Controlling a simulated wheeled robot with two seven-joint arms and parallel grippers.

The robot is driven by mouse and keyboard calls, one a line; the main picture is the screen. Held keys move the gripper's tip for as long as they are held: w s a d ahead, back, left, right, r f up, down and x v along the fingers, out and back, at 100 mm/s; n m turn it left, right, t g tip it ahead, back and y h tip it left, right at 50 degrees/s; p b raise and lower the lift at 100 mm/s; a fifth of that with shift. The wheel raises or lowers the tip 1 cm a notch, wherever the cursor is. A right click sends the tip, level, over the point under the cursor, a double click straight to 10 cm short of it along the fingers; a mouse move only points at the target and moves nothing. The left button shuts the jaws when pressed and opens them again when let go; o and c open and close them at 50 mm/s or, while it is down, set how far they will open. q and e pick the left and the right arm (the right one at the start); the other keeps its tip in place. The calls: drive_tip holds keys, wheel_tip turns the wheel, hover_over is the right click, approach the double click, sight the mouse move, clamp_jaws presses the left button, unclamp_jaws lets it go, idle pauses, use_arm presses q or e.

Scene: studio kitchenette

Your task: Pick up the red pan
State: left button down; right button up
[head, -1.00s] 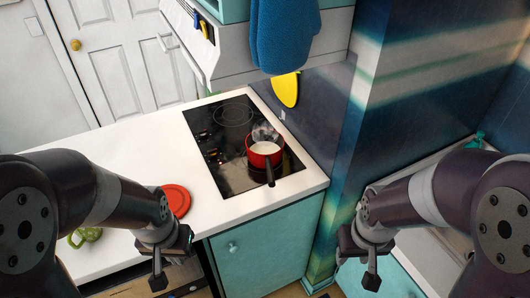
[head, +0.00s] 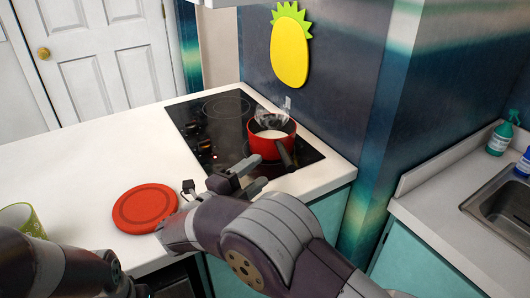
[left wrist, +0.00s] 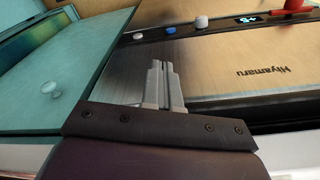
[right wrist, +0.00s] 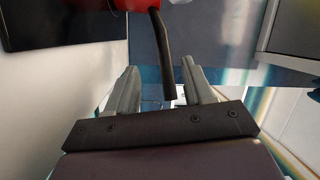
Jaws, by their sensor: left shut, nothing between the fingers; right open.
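The red pan (head: 263,146) sits on the black cooktop, with pale content inside, steam above, and its dark handle (head: 286,158) pointing toward the counter's front edge. My right gripper (head: 257,175) is open just in front of the pan, near the handle. In the right wrist view the red pan (right wrist: 138,4) is cut off at the top, and its handle reaches toward the space between the fingers of my right gripper (right wrist: 160,76); I see no contact. My left gripper (left wrist: 163,66) is shut and empty before the oven front; the head view does not show its fingers.
The black cooktop (head: 225,135) is set in a white counter (head: 80,170). A red round disc (head: 145,208) lies on the counter, and a green cup (head: 22,219) stands at left. A wall rises behind the cooktop. A sink (head: 505,205) is at right.

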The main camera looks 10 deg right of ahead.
sight(283, 148)
drive_tip(key=x, duration=1)
drive_tip(key=shift+s+d+r+p, duration=0.1)
drive_tip(key=shift+s+r+p, duration=0.15)
drive_tip(key=shift+r+p, duration=0.05)
drive_tip(key=shift+r, duration=0.1)
clamp_jaws()
